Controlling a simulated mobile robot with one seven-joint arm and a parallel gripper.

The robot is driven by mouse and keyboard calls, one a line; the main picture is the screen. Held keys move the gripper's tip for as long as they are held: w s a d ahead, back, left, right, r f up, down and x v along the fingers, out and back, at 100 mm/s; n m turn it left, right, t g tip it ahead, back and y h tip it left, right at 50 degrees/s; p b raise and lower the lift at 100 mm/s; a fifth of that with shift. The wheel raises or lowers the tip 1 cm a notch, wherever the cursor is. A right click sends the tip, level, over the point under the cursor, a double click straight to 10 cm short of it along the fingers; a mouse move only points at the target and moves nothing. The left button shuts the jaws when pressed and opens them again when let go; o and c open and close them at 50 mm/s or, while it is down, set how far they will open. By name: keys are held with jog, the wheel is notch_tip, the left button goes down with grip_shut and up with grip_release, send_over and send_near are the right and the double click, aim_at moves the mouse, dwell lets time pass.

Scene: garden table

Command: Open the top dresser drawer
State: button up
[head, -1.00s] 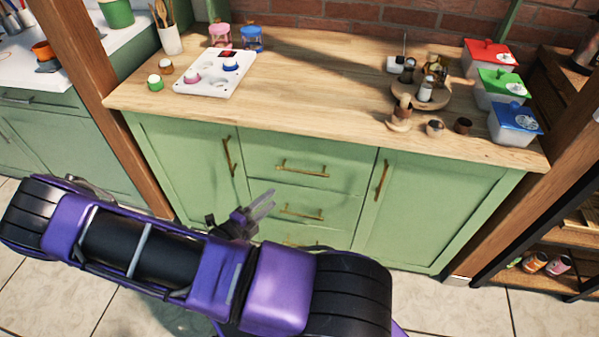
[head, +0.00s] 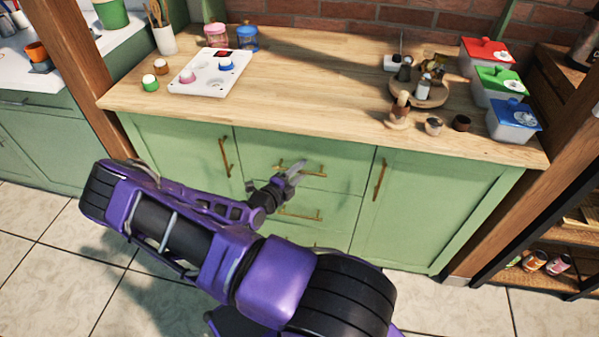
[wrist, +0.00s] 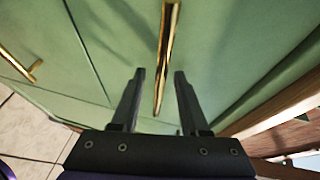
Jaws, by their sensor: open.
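The green dresser (head: 440,210) has a column of drawers in its middle. The top drawer (head: 345,165) is shut and has a horizontal gold bar handle (head: 316,173). My gripper (head: 294,173) is in front of this handle and partly covers it in the head view. In the wrist view the fingers (wrist: 158,78) are open, and the gold handle (wrist: 169,45) lines up with the gap between them, running lengthwise. I cannot tell whether the handle is between the fingertips or still beyond them. The drawer below has its own gold handle (head: 300,214), also seen at the left in the wrist view (wrist: 35,70).
Doors with upright gold handles flank the drawers, at left (head: 226,158) and right (head: 380,180). The wooden top (head: 310,85) overhangs the drawer and holds a white tray (head: 205,85), jars and lidded boxes. Wooden posts stand at both sides. Floor in front is open.

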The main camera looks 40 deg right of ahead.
grip_shut()
dwell(1.5)
